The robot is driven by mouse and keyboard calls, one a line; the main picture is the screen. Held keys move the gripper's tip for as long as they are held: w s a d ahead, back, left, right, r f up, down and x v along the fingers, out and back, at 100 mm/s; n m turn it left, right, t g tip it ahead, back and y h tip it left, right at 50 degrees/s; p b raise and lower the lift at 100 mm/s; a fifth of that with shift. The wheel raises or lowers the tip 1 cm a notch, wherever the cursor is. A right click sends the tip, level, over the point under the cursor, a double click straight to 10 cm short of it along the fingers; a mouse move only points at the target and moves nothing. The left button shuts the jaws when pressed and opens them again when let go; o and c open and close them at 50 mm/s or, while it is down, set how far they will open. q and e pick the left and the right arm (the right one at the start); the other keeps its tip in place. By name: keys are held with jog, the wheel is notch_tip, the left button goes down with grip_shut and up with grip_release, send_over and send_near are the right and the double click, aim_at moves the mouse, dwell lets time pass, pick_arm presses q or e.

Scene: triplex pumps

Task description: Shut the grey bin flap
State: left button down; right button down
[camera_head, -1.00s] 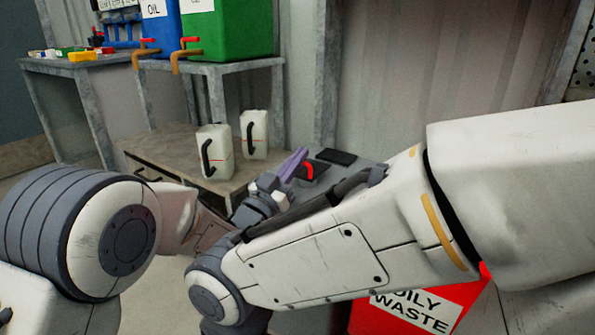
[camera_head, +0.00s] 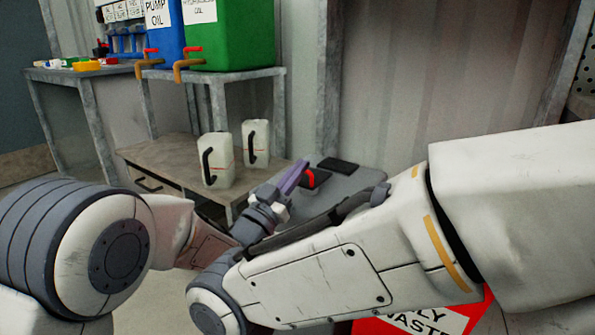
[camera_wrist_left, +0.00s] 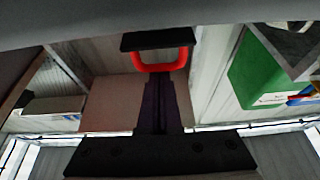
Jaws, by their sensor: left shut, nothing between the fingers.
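A grey surface (camera_head: 345,185), seemingly the bin flap, shows behind my arms in the head view; how far it stands open I cannot tell. A red handle (camera_head: 311,179) on a black block sits at it. In the left wrist view the red handle (camera_wrist_left: 160,62) hangs from its black mount, just beyond my fingertips. My left gripper (camera_head: 294,177) has purple fingers pressed together and empty, beside the handle; contact is unclear. Its fingers also show in the wrist view (camera_wrist_left: 160,102). My right gripper is not in view.
A red oily waste bin (camera_head: 425,318) is partly hidden below my arm. Two white jugs (camera_head: 217,160) (camera_head: 256,143) stand on a low bench (camera_head: 165,150). Blue (camera_head: 166,35) and green (camera_head: 230,35) oil tanks stand behind. A black plate (camera_head: 338,164) lies beyond the handle.

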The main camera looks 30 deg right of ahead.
pick_arm(q)
notch_tip(320, 180, up, 4)
jog(key=p, duration=0.2)
jog(key=f+p+v, duration=0.1)
jog(key=p+v, duration=0.1)
jog(key=v, duration=0.7)
jog(key=shift+f, duration=0.25)
jog(key=s+a+f+n+g+y+p, duration=0.1)
jog(key=s+a+n+y+p, duration=0.15)
jog(key=a+y, duration=0.3)
jog(key=s+a+f+n+g+y+p, duration=0.1)
jog(key=a+f+g+y+p, duration=0.1)
jog(key=a+y+p, duration=0.4)
jog(key=s+a+r+n+g+y+p, duration=0.1)
jog(key=s+a+g+y, duration=0.25)
jog(key=s+a, duration=0.5)
jog(key=s+a+n+g+y+p, duration=0.1)
jog(key=s+a+g+y, duration=0.3)
jog(key=s, duration=0.8)
notch_tip(320, 180, up, 38)
jog(key=a+p, duration=0.1)
jog(key=p, duration=3.6)
jog(key=shift+s+a+p, duration=0.35)
jog(key=shift+a+p, duration=0.05)
jog(key=shift+m, duration=0.25)
